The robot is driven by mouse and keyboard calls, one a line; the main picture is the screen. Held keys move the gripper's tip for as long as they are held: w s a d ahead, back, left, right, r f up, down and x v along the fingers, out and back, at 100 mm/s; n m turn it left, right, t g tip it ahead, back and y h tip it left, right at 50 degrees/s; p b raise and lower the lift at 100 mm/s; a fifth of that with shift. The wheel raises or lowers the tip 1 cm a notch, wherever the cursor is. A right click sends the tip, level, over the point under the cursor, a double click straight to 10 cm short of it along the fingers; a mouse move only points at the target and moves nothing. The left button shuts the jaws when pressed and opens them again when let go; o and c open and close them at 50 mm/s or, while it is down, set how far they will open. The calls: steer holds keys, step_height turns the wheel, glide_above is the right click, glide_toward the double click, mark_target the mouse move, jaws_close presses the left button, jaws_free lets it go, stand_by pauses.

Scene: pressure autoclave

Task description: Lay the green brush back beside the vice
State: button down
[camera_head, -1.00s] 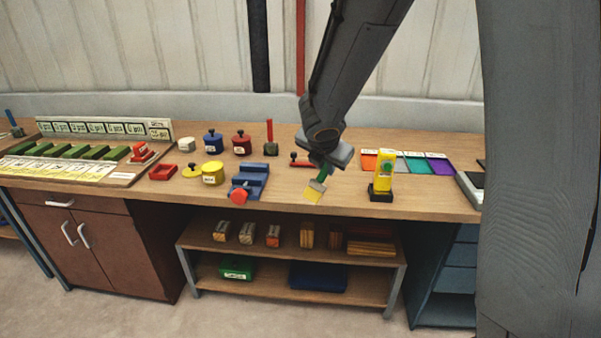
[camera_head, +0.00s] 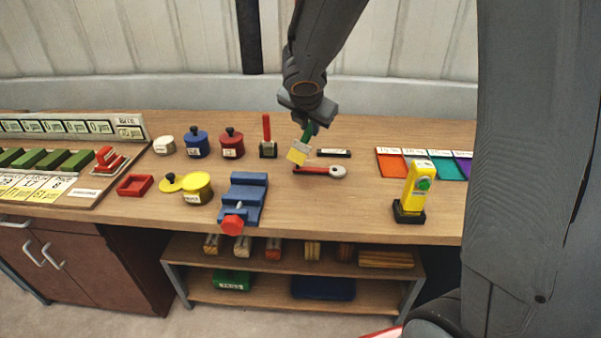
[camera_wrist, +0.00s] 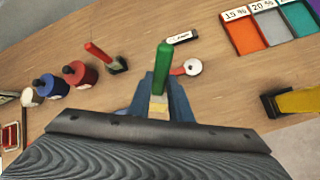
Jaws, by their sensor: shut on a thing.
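The green brush (camera_head: 308,133), with a pale yellow bristle end (camera_head: 298,153), is in my gripper (camera_head: 307,122). It is tilted, bristles down and to the left, and seems to be above the bench. My gripper is shut on its green handle. In the wrist view the green handle (camera_wrist: 163,70) stands out in front of my gripper. The blue vice (camera_head: 243,199), with a red round knob facing front, stands on the bench left of and nearer the front than the brush. The bench between them is bare.
A red-handled tool (camera_head: 267,137) stands to the left. A yellow device (camera_head: 414,190) is at the right.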

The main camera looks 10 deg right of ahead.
mark_target(309, 140)
steer(key=shift+w+f, duration=0.2)
steer(key=shift+w, duration=0.15)
step_height(309, 140, down, 5)
steer(key=b, duration=0.3)
steer(key=shift+w, duration=0.1)
steer(key=shift+f+b, duration=1.1)
steer(key=shift+f, duration=1.2)
steer(key=shift+f, duration=0.15)
steer(key=c, duration=1.6)
jaws_free()
